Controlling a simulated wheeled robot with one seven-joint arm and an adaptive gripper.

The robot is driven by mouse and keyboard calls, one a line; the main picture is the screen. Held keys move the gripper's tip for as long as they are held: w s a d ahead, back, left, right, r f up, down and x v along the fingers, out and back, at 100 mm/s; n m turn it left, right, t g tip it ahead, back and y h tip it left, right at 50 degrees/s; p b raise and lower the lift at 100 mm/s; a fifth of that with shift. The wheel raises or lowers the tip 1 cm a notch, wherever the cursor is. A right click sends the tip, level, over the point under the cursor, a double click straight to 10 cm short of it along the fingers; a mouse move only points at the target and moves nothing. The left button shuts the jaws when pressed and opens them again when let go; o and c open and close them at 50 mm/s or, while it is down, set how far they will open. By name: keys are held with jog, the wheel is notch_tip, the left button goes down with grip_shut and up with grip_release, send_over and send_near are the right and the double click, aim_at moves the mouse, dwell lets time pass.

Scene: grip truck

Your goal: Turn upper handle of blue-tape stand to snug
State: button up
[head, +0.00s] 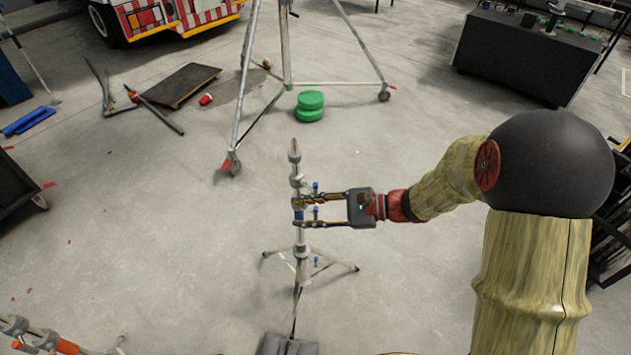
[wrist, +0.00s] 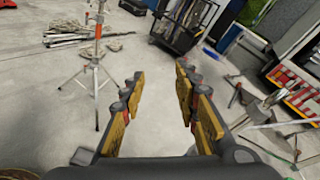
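The blue-tape stand (head: 295,168) is a slim grey upright pole on splayed legs in the head view. Blue tape (head: 299,215) wraps its pole. A small blue handle (head: 316,186) shows beside the upper pole, just above my gripper's upper finger in the picture. Another small blue part (head: 316,212) shows between the fingers. My gripper (head: 298,213) comes from the right and is open, its fingertips overlapping the pole in this view. I cannot tell whether they touch it. In the wrist view my gripper (wrist: 157,78) is open with only floor visible between the fingers.
A red-banded stand (wrist: 97,62) stands left in the wrist view. A black cart (wrist: 187,22) is beyond. In the head view a large tripod (head: 285,45), green discs (head: 310,106) and a dark board (head: 180,84) lie farther back. Floor around the blue-tape stand is mostly clear.

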jog(key=w+d+f+m+t+p, duration=0.1)
jog(key=w+d+f+m+t, duration=0.25)
jog(key=w+m, duration=0.2)
jog(key=m+t+h+p, duration=0.1)
jog(key=m+t+h, duration=0.1)
jog(key=m+t, duration=0.4)
send_near(317, 188)
jog(key=x, duration=0.3)
jog(key=b+x, duration=0.1)
jog(key=x, duration=0.7)
jog(key=shift+w+d, duration=0.1)
jog(key=shift+d, duration=0.05)
jog(key=shift+c, duration=1.2)
grip_shut()
